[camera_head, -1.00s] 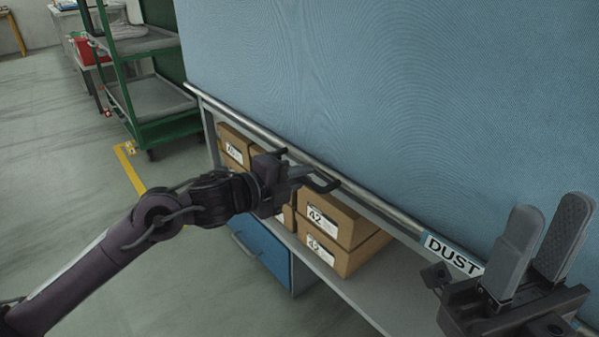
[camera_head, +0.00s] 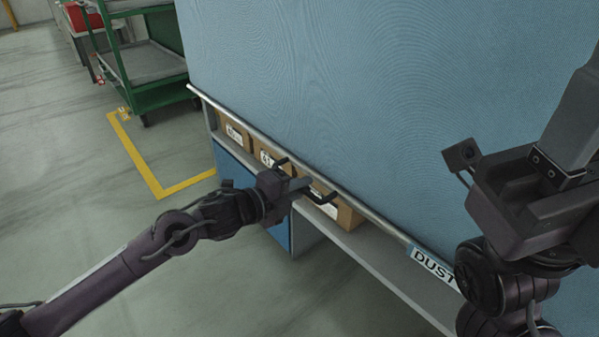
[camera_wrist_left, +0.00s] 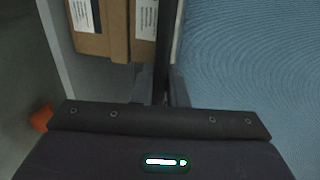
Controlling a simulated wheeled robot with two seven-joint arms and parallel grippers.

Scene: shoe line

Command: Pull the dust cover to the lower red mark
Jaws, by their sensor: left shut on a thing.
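The blue dust cover (camera_head: 380,110) hangs in front of the rack, with a metal bar (camera_head: 375,222) along its bottom edge. A dark handle (camera_head: 322,196) sticks out from the bar. My left gripper (camera_head: 304,188) is shut on this handle. In the left wrist view a dark bar (camera_wrist_left: 162,55) runs between its fingers (camera_wrist_left: 161,92), with the cover (camera_wrist_left: 250,70) on the right. My right gripper is at the right, in front of the cover; its fingertips are partly cut off and its opening is unclear. I cannot make out a lower red mark in the head view.
A green cart (camera_head: 155,95) stands at the back left. A small orange-red piece (camera_wrist_left: 42,118) shows in the left wrist view. The floor at left is clear.

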